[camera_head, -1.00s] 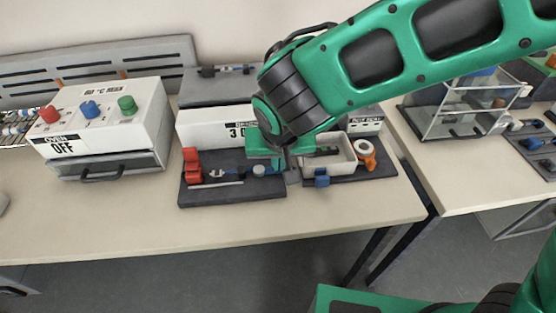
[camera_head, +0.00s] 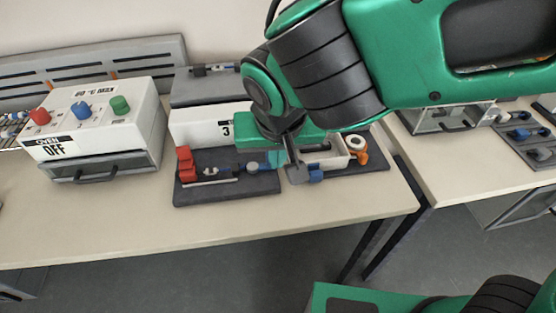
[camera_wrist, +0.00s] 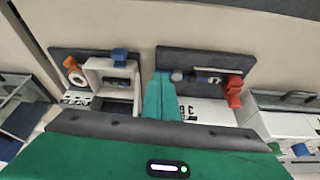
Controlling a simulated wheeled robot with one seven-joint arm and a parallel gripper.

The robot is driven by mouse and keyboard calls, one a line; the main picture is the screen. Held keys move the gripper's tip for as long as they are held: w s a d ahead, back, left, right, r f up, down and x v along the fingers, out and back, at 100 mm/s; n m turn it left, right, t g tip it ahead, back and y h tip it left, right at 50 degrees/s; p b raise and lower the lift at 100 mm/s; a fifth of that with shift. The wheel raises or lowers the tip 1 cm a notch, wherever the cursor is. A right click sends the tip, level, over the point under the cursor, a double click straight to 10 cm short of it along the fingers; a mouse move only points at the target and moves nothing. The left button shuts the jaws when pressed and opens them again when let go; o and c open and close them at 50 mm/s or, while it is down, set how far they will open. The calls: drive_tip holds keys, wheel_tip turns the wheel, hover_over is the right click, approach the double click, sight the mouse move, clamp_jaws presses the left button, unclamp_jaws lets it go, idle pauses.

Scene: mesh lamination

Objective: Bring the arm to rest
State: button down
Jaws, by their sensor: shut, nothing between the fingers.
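My gripper (camera_head: 294,172) hangs over the front of the dark trays on the bench, with my green arm reaching in from the upper right. In the wrist view its teal fingers (camera_wrist: 161,97) are together with nothing between them. They appear over the gap between the two dark trays. My arm hides part of the equipment behind it in the head view.
A dark tray (camera_head: 225,195) holds a red part (camera_head: 185,164) and small tools. Beside it are a white bin (camera_head: 338,160) and an orange holder (camera_head: 358,157). The white oven (camera_head: 95,130), marked OFF, stands left. The front bench strip (camera_head: 120,225) is clear.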

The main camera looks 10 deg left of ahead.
drive_tip(key=shift+s+d+r, duration=0.1)
drive_tip(key=shift+s+r, duration=0.1)
drive_tip(key=shift+r, duration=0.25)
drive_tip(key=w+d+m+g+h, duration=0.15)
drive_tip(key=w+d, duration=0.25)
drive_tip(key=d, duration=1)
drive_tip(key=w+d+m+h, duration=0.1)
drive_tip(key=w+d+m, duration=0.2)
drive_tip(key=d, duration=1.1)
drive_tip(key=s+d+m+g, duration=0.1)
drive_tip(key=s+d+m, duration=0.1)
drive_tip(key=s+d, duration=0.5)
drive_tip(key=s+d+f+m+g+y, duration=0.1)
drive_tip(key=s+d+m, duration=0.2)
drive_tip(key=s+d, duration=0.5)
drive_tip(key=d, duration=0.4)
drive_tip(key=shift+s+d+f+g, duration=0.3)
drive_tip(key=shift+g, duration=0.05)
drive_tip(key=shift+y, duration=0.25)
